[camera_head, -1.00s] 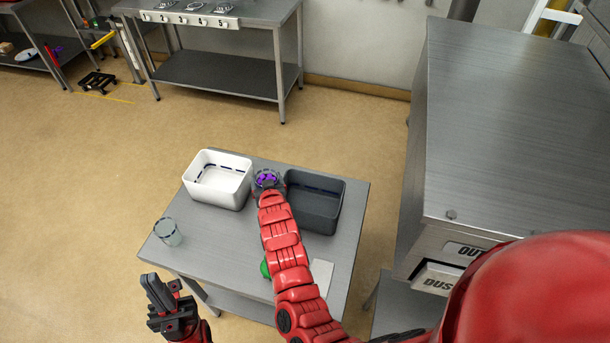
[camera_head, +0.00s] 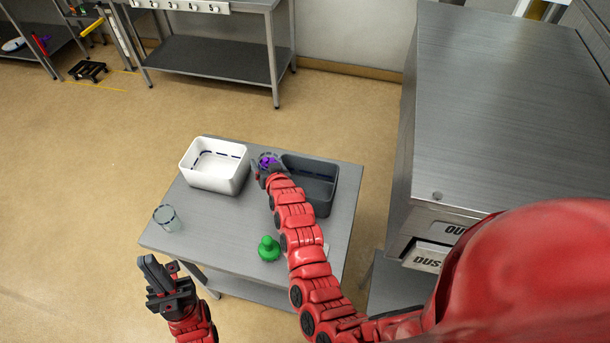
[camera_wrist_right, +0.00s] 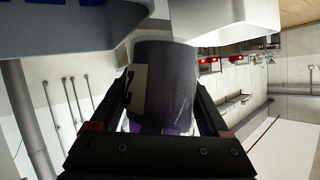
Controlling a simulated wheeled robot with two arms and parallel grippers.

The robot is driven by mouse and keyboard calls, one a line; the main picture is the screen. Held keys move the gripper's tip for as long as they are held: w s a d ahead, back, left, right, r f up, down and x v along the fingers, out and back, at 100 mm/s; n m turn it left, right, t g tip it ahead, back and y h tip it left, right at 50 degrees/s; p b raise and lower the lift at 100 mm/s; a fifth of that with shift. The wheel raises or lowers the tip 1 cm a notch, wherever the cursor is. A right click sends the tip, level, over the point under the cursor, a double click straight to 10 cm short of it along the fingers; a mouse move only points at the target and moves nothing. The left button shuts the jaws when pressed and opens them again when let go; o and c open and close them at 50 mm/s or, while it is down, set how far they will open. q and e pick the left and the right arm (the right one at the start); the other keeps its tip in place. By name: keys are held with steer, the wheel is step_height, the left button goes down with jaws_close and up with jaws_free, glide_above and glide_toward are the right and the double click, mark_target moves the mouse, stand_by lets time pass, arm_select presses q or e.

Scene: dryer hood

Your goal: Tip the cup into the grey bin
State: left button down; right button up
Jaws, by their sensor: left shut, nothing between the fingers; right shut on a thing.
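The cup (camera_head: 262,168) with purple pieces in it is in my right gripper (camera_head: 270,172), between the white bin and the grey bin. In the right wrist view the cup (camera_wrist_right: 165,85) is a dark, see-through cylinder with a pale label, gripped between both fingers (camera_wrist_right: 165,100). The grey bin (camera_head: 322,200) stands just right of the cup; its wall also shows at the upper left of the right wrist view (camera_wrist_right: 60,30). How far the cup leans is hard to tell. My left gripper (camera_head: 168,280) is shut and empty, off the table's front left.
A white bin (camera_head: 213,178) stands left of the cup. A clear glass (camera_head: 167,218) is at the table's left edge. A green knobbed object (camera_head: 269,249) sits beside my right forearm. A large steel machine (camera_head: 500,120) stands on the right.

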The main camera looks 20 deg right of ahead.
steer(key=d+f+m+b, duration=0.1)
steer(key=b, duration=0.1)
steer(key=shift+w+y+b, duration=0.1)
steer(key=shift+y+b, duration=0.3)
steer(key=shift+d+r+m+y+b, duration=0.25)
steer(key=shift+r+m+y+b, duration=0.05)
steer(key=shift+r+b, duration=0.3)
steer(key=shift+d, duration=0.1)
steer(key=shift+d+t+b, duration=0.1)
steer(key=shift+t+b, duration=0.2)
steer(key=shift+b, duration=0.1)
steer(key=shift+s+d+m+b, duration=0.1)
steer(key=shift+s+m+b, duration=0.1)
steer(key=shift+m+b, duration=0.15)
steer(key=d+m+y+b, duration=0.1)
steer(key=b, duration=0.2)
steer(key=shift+f, duration=0.15)
